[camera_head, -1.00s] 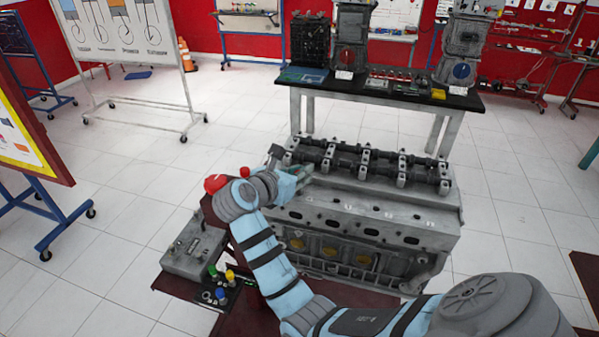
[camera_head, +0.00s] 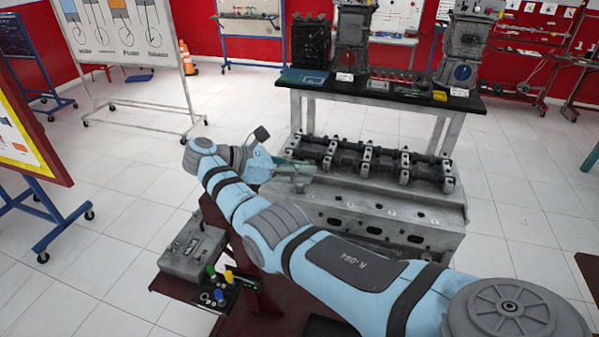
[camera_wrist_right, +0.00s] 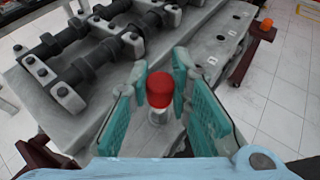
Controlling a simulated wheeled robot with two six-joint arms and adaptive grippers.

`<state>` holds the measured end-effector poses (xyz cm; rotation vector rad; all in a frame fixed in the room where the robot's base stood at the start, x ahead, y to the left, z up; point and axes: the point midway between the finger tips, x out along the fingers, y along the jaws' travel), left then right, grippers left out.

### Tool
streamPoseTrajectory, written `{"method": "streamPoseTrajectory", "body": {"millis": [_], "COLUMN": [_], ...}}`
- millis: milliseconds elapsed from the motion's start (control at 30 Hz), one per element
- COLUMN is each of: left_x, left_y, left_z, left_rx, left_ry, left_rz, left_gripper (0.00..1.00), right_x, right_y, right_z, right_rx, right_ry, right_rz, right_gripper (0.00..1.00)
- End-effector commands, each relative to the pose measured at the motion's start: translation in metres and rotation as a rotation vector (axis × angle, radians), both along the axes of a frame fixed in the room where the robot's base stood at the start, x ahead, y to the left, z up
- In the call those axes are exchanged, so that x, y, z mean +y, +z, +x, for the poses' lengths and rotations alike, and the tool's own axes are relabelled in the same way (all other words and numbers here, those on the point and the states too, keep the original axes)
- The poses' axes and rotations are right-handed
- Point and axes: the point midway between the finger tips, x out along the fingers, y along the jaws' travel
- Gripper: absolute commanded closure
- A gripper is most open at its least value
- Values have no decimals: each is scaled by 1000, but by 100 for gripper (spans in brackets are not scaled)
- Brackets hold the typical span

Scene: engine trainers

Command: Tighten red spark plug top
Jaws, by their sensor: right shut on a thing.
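The red spark plug top (camera_wrist_right: 159,88) stands upright between the fingers of my right gripper (camera_wrist_right: 155,95) in the right wrist view, with a pale metal part below it. The gripper is shut on it. In the head view my right gripper (camera_head: 300,170) is at the left end of the grey engine block (camera_head: 340,212), close to its top; the spark plug cannot be made out there. The engine block also shows in the right wrist view (camera_wrist_right: 200,50). Whether the plug's lower end sits in a hole cannot be told. My left gripper is not in view.
A black holder (camera_head: 222,297) with green, yellow and blue tops sits beside a grey box (camera_head: 192,252) at the lower left. Dark camshafts (camera_head: 375,160) run along the block's rear. A bench (camera_head: 345,88) stands behind. White floor lies left.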

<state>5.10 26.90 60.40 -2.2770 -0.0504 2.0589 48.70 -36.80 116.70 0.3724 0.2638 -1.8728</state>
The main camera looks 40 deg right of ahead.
Motion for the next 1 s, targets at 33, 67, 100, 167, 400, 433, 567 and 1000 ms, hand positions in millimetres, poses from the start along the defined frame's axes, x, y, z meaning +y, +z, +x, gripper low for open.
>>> {"method": "streamPoseTrajectory", "body": {"millis": [33,67,100,167,400,433,567,1000], "left_x": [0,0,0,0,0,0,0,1], "left_y": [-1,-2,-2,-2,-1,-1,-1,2], "left_z": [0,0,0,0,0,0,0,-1], "left_rx": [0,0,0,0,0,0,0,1], "left_ry": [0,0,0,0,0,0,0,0], "left_rz": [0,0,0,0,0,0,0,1], "left_gripper": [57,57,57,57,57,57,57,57], "right_x": [0,0,0,0,0,0,0,1], "right_y": [-2,-2,-2,-2,-2,-2,-2,-1], "right_z": [0,0,0,0,0,0,0,0], "right_rx": [3,3,3,3,5,5,5,3], "right_ry": [-6,-9,-12,-15,-14,-14,-14,3], "right_rz": [2,2,2,2,4,4,4,3], "right_gripper": [100,100,100,100,100,100,65,60]}}
